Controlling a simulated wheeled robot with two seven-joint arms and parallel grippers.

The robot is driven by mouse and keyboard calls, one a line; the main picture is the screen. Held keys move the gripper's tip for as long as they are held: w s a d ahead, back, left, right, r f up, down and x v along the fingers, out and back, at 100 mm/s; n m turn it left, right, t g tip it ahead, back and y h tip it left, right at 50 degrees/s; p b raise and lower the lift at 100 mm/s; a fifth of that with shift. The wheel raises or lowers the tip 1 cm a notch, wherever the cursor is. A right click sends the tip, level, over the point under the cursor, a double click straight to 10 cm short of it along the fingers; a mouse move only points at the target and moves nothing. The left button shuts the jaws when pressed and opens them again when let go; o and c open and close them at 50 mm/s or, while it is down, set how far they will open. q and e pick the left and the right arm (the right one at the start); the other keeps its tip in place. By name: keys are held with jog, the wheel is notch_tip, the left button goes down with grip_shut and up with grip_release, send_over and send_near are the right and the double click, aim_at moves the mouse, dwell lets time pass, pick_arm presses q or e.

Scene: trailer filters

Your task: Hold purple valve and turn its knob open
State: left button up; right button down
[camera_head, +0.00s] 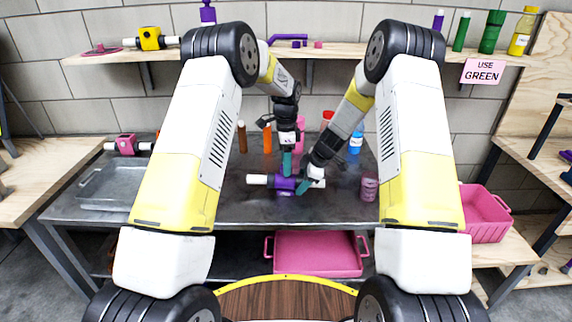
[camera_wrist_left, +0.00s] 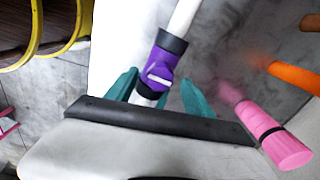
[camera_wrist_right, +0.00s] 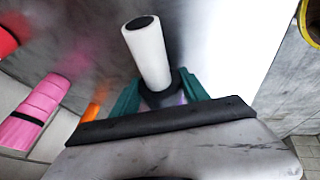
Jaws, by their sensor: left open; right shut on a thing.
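The purple valve (camera_head: 284,184) lies across the dark table, with white pipe ends on its left and right. In the left wrist view the purple body (camera_wrist_left: 154,65) has dark collars and a pale lilac knob (camera_wrist_left: 159,74) facing the camera. My left gripper (camera_head: 287,170) points down over the valve; its teal fingers (camera_wrist_left: 158,92) are open, one on each side of the valve. My right gripper (camera_head: 306,185) is shut on the valve's right end. In the right wrist view its fingers (camera_wrist_right: 160,97) flank the dark collar below the white pipe end (camera_wrist_right: 148,52).
Pink (camera_head: 299,130), orange (camera_head: 267,138) and blue (camera_head: 355,143) items stand behind the valve. A pink can (camera_head: 369,187) stands to its right, and a grey metal tray (camera_head: 105,188) lies at the left.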

pick_arm(q)
jog(key=shift+f, duration=0.4)
grip_shut()
